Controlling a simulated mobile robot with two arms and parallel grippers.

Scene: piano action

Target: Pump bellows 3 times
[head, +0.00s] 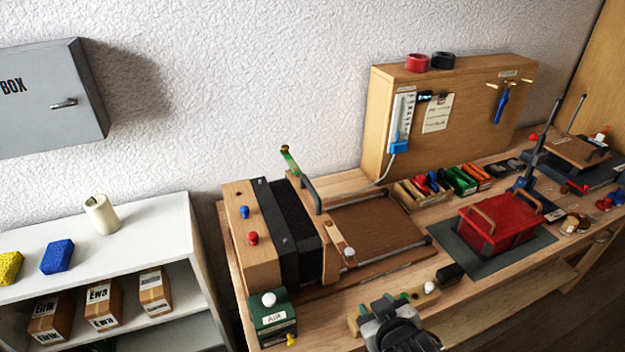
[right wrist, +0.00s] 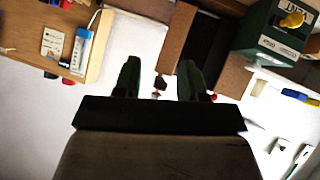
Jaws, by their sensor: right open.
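The bellows (head: 285,232) sits on the left part of the wooden bench, with black pleats between wooden boards. A dark arched handle (head: 311,194) stands on its right-hand board, beside a brown flat bed with metal rails. My right gripper (head: 389,306) is at the bottom of the head view, in front of the bellows and apart from the handle. In the right wrist view its two fingers (right wrist: 160,78) are spread with nothing between them. Part of the dark pleats (right wrist: 205,42) shows beyond them. My left gripper is not in view.
A green box (head: 273,318) with a white knob stands at the bellows' front corner. A red toolbox (head: 497,224) lies to the right on a dark mat. A wooden panel (head: 455,112) with a gauge stands behind. A white shelf (head: 145,238) is at left.

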